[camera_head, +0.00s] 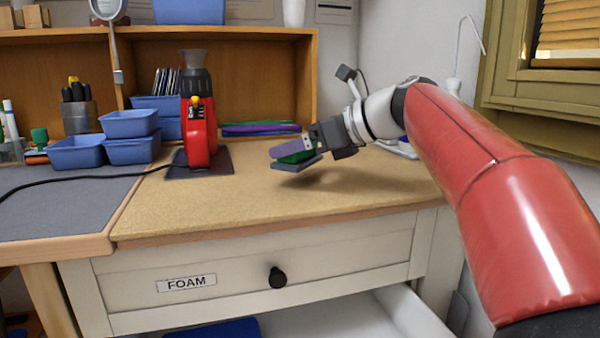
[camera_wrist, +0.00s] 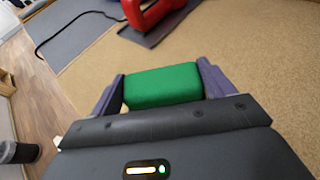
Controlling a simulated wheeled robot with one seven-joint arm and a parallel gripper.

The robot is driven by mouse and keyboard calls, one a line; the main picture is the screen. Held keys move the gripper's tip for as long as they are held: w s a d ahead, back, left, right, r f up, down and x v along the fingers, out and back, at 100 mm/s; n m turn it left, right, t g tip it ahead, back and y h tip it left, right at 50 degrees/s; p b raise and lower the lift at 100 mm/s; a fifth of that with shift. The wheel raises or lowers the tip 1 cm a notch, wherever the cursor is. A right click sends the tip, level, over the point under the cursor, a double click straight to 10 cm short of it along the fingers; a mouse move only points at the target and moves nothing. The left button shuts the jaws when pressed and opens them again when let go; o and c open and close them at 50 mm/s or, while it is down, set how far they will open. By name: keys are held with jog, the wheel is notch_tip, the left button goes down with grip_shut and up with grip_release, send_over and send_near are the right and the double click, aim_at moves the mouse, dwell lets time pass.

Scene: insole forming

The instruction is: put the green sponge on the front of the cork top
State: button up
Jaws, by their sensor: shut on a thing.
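The green sponge (camera_wrist: 163,86) is a block held between the two purple fingers of my gripper (camera_wrist: 160,88) in the wrist view. In the head view the sponge (camera_head: 297,157) shows as a green strip between the fingers, and my gripper (camera_head: 294,156) is above the right part of the cork top (camera_head: 200,210). A shadow lies on the cork below it, and the sponge looks apart from the surface. The front strip of the cork top is bare.
A red heat tool (camera_head: 199,130) stands on a dark mat (camera_head: 222,160) at the back of the cork. Blue bins (camera_head: 78,152) stand at the left, and flat coloured sheets (camera_head: 260,128) lie at the back. The FOAM drawer (camera_head: 230,285) is below; a lower drawer (camera_head: 350,320) is open.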

aim_at(311, 160)
notch_tip(311, 160, down, 4)
jog(key=shift+r+b, duration=0.15)
jog(key=shift+b, duration=0.5)
jog(key=o, duration=1.1)
jog(key=shift+c, duration=0.2)
jog(key=shift+d+r, duration=0.1)
jog(key=p+v, duration=0.1)
jog(key=v, duration=1)
jog(key=shift+s+d+r+p, duration=0.1)
jog(key=shift+s+d+p, duration=0.15)
jog(key=shift+p, duration=0.15)
jog(key=shift+s, duration=0.1)
